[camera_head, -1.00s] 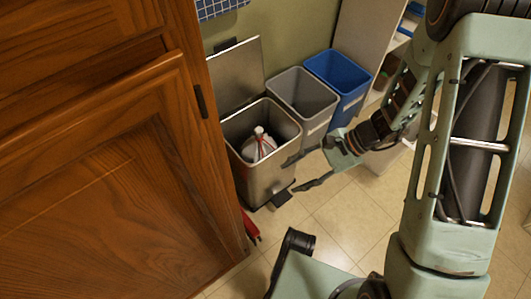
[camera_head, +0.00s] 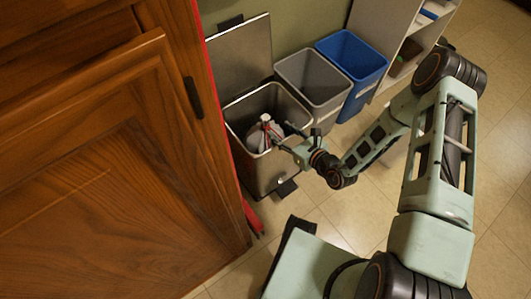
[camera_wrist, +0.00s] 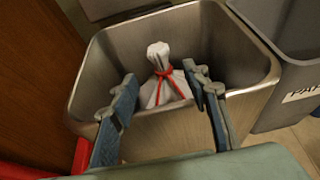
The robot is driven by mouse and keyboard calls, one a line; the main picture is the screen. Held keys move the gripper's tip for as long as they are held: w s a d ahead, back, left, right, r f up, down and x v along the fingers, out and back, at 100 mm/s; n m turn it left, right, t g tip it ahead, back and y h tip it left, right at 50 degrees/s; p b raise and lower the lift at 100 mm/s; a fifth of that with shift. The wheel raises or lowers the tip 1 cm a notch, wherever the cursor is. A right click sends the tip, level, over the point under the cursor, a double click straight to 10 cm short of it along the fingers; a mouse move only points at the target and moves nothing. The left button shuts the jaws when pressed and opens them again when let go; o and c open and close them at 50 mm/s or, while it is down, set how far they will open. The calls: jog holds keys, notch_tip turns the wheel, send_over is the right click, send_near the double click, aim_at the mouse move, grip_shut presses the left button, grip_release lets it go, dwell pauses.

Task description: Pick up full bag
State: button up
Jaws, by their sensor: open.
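The full bag (camera_wrist: 163,88) is white with a red tie around its gathered neck. It stands upright inside the open metal bin (camera_wrist: 90,95), and its lower part is hidden by the bin's front wall. In the head view the bag (camera_head: 256,137) shows inside the metal bin (camera_head: 262,178). My gripper (camera_wrist: 160,85) is open, with one finger on each side of the bag's neck in the wrist view. In the head view my gripper (camera_head: 280,133) reaches over the bin's right rim. I cannot tell whether the fingers touch the bag.
The bin's raised lid (camera_head: 240,55) stands behind it. A grey bin (camera_head: 312,85) and a blue bin (camera_head: 352,70) stand to the right. A wooden cabinet (camera_head: 100,170) is close on the left. A shelf (camera_head: 400,45) stands at the back right. Tiled floor (camera_head: 350,215) is open in front.

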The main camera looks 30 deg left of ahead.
aim_at(268, 121)
jog(key=b+x, duration=0.2)
jog(key=x, duration=0.6)
grip_shut()
dwell(0.4)
jog(key=shift+a+r, duration=0.1)
jog(key=shift+r, duration=0.1)
